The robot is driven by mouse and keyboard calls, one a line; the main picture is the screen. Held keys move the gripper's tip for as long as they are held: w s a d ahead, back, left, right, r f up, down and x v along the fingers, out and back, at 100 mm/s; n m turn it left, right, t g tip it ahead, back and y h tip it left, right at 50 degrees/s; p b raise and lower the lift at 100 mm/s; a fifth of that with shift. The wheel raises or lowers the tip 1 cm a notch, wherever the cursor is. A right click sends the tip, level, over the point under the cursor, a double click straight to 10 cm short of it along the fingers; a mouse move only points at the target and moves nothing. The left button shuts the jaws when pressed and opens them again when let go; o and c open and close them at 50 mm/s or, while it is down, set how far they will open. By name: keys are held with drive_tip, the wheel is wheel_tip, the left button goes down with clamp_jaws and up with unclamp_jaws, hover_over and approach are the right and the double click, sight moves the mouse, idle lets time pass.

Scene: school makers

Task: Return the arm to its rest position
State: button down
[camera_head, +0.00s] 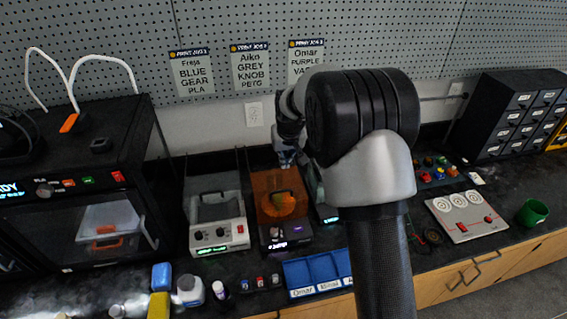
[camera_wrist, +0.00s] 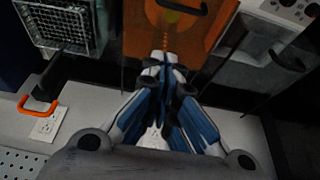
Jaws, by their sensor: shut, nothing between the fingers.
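My gripper (camera_wrist: 165,65) points down in the wrist view, its blue-padded fingers together with nothing between them. In the head view my gripper (camera_head: 287,158) is partly hidden behind my own arm, close to the wall side of the orange-windowed machine (camera_head: 265,183). That machine also shows in the wrist view (camera_wrist: 195,35), just beyond the fingertips. I cannot tell whether the fingertips touch it. My arm rises in front of the bench, bent at a black and grey joint.
A black 3D printer (camera_head: 75,190) stands at left, beside a white-fronted machine (camera_head: 216,215). A blue divided tray (camera_head: 316,272) lies in front. A control panel (camera_head: 465,215), a green cup (camera_head: 532,212) and black drawers (camera_head: 508,115) are at right. A pegboard wall (camera_head: 380,40) is behind.

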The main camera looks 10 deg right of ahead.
drive_tip(key=s+r+b, duration=0.1)
drive_tip(key=s+r, duration=1.3)
drive_tip(key=s, duration=0.3)
drive_tip(key=s+a+f+b, duration=0.1)
drive_tip(key=s, duration=2.3)
drive_tip(key=shift+f+b, duration=0.35)
drive_tip(key=shift+b, duration=0.05)
drive_tip(key=shift+s, duration=0.1)
